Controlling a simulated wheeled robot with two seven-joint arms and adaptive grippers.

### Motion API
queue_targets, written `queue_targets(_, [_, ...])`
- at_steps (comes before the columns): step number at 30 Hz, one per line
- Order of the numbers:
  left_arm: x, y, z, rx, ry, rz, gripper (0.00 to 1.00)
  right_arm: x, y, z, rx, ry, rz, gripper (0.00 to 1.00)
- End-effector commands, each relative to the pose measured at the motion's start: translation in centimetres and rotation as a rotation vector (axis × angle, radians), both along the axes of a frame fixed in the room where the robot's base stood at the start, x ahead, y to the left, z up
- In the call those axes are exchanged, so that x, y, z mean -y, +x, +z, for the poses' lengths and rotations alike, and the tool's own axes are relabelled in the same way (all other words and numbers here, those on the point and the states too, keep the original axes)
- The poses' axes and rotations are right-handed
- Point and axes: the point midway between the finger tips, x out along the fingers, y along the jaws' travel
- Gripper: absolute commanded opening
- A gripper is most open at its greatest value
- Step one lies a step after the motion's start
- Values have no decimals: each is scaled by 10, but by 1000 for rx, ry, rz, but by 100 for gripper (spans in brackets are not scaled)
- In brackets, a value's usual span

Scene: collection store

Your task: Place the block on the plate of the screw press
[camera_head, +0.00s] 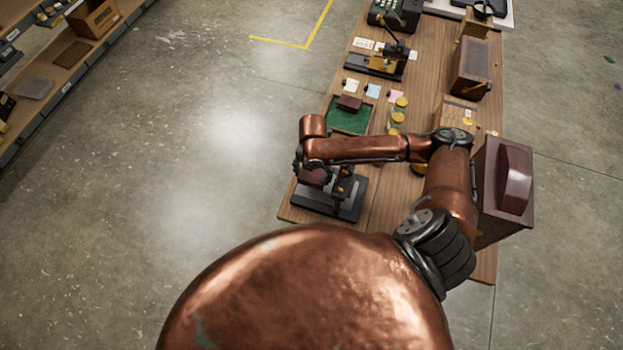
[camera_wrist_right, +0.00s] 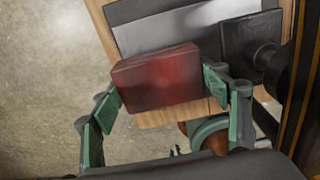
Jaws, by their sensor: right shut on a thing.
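My right gripper (camera_head: 311,172) is shut on a dark red block (camera_head: 314,179). In the right wrist view the gripper (camera_wrist_right: 160,98) has its green finger pads on two sides of the block (camera_wrist_right: 160,80). The screw press (camera_head: 341,203) stands at the near end of the wooden table, with a dark base. The block is over the left part of the press in the head view. A light grey flat surface of the press (camera_wrist_right: 180,28) shows behind the block in the wrist view. I cannot tell whether they touch. My left gripper is not in view.
A green tray (camera_head: 341,123) with a dark red block-like thing (camera_head: 349,102) lies beyond the press. Brass weights (camera_head: 397,118) stand right of it. A large brown box (camera_head: 489,220) stands at the near right. Another black device (camera_head: 375,66) is farther back.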

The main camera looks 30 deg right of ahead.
Motion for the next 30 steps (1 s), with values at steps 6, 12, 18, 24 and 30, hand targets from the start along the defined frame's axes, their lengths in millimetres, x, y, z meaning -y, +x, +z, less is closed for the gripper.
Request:
queue_targets(6, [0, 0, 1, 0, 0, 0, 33, 7, 6, -12, 0, 0, -2, 41])
queue_targets(12, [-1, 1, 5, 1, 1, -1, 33, 6, 5, -38, -1, 0, 0, 41])
queue_targets(18, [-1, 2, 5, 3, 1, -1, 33, 5, 5, -40, 2, 1, 1, 41])
queue_targets(24, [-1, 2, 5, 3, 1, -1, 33, 5, 5, -42, 0, 1, 1, 72])
queue_targets(30, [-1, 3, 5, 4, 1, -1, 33, 5, 5, -42, 0, 1, 1, 76])
